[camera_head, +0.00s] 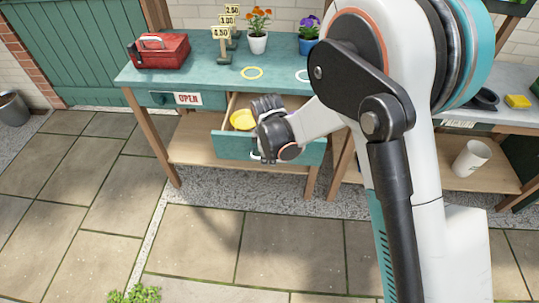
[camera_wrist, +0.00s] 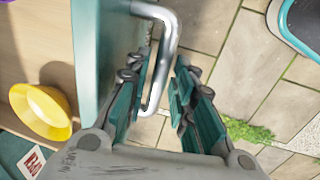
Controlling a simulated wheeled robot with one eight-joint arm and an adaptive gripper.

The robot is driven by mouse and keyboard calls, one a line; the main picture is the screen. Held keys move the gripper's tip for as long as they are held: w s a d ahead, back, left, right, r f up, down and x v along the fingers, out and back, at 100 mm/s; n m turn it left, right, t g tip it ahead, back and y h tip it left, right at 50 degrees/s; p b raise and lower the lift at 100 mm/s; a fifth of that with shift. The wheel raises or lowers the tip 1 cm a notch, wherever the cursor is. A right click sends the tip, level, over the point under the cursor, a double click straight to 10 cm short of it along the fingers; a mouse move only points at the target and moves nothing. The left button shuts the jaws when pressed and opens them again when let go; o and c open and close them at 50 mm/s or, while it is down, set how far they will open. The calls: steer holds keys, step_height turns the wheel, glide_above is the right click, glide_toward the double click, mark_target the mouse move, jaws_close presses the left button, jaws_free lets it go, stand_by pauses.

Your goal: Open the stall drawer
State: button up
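The stall drawer (camera_head: 231,146) has a teal front and a pale wooden inside. It stands pulled out from under the teal stall table (camera_head: 197,61). In the wrist view its teal front (camera_wrist: 88,52) carries a silver bar handle (camera_wrist: 170,38). My gripper (camera_wrist: 158,80) is at the front of the drawer, with one finger on each side of the handle. Paving shows between the handle and the right finger, so the fingers look apart and not clamped. In the head view my gripper (camera_head: 262,150) partly hides the drawer and handle. A yellow bowl (camera_head: 241,120) is in the drawer; it also shows in the wrist view (camera_wrist: 42,110).
A red toolbox (camera_head: 159,50), price tags (camera_head: 228,25) and flower pots (camera_head: 258,42) stand on the table. A wooden shelf (camera_head: 205,150) is below. Paving in front is clear.

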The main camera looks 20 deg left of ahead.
step_height(320, 180, up, 12)
steer(key=s, duration=0.2)
steer(key=shift+d, duration=0.25)
stand_by(0.6)
